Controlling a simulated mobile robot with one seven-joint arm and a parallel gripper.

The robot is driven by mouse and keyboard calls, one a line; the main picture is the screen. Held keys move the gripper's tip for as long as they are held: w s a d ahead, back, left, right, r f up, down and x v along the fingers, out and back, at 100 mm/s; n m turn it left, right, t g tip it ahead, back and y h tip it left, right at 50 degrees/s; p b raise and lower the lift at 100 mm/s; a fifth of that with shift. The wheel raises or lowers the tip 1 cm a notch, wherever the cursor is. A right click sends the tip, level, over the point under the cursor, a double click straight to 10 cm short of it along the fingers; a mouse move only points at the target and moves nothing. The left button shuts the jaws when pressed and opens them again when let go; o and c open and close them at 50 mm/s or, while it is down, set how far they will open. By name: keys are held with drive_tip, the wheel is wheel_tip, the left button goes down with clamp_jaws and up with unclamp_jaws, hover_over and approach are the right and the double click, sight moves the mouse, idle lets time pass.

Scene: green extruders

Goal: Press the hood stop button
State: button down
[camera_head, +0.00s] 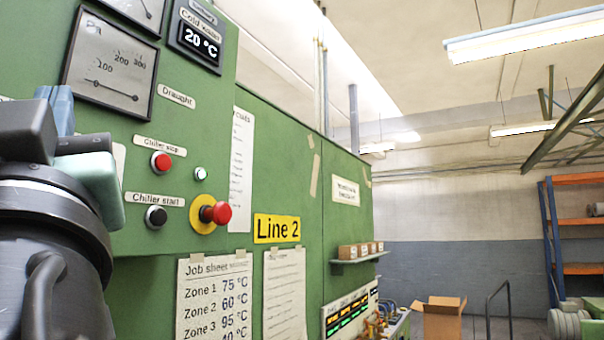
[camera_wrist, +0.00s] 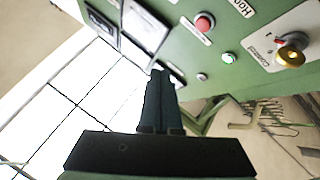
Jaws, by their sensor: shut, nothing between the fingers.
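In the wrist view my gripper (camera_wrist: 159,74) is shut and empty, its fingers pointing at the green panel (camera_wrist: 265,25). A round red button (camera_wrist: 204,22) sits on that panel, up and right of the fingertips and apart from them. A white strip label (camera_wrist: 195,32) beside it is too small to read. Another label (camera_wrist: 243,7), cut by the top edge, seems to begin with "Hoo". In the head view my wrist fills the left edge and hides part of the panel; the fingertips are not clear there. No hood stop label is readable in the head view.
The head view shows a red chiller stop button (camera_head: 161,162), a black chiller start button (camera_head: 155,216), a pale lamp (camera_head: 200,173) and a red mushroom button (camera_head: 218,213) on yellow. The wrist view shows a green lamp (camera_wrist: 228,58) and a brass-coloured knob (camera_wrist: 291,55).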

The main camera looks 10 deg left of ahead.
drive_tip(key=shift+a, duration=0.1)
drive_tip(key=w+a, duration=0.3)
drive_tip(key=a, duration=0.5)
drive_tip(key=shift+w, duration=0.15)
drive_tip(key=shift+a, duration=0.15)
idle(2.0)
drive_tip(key=shift+w+a, duration=0.2)
drive_tip(key=shift+w+a, duration=0.1)
drive_tip(key=shift+a, duration=0.25)
idle(0.7)
drive_tip(key=shift+d, duration=0.1)
drive_tip(key=shift+s+d, duration=0.3)
drive_tip(key=shift+d, duration=0.35)
drive_tip(key=shift+s+d+b, duration=0.1)
drive_tip(key=shift+s+d, duration=0.2)
drive_tip(key=shift+d, duration=0.45)
drive_tip(key=shift+s+d+b, duration=0.15)
drive_tip(key=shift+s+d, duration=0.2)
drive_tip(key=shift+d, duration=0.45)
drive_tip(key=shift+s+d+b, duration=0.1)
drive_tip(key=shift+s+d, duration=0.2)
drive_tip(key=shift+d, duration=0.45)
